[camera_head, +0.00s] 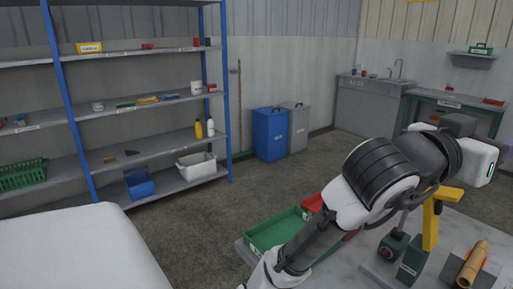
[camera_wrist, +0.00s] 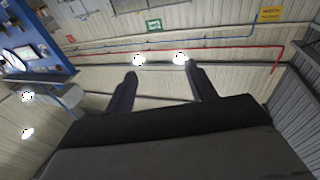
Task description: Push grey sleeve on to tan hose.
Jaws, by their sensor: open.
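A short tan cylinder (camera_head: 473,264), which looks like the tan hose, lies tilted on a dark grey support at the lower right of the head view. I cannot make out a grey sleeve in either view. My gripper (camera_wrist: 160,74) shows in the wrist view with its two dark fingers spread apart and nothing between them. It points at the upper wall, away from the table. In the head view my arm reaches to the right above the table, and the fingers cannot be made out there. The wrist view shows no hose or sleeve.
On the grey table (camera_head: 350,275) stand a yellow post (camera_head: 433,220), a dark green block (camera_head: 411,262) and a green tray (camera_head: 275,232) beside a red bin (camera_head: 312,202). Shelves (camera_head: 110,115) stand at left. Blue (camera_head: 270,135) and grey bins (camera_head: 296,128) stand behind; floor between is clear.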

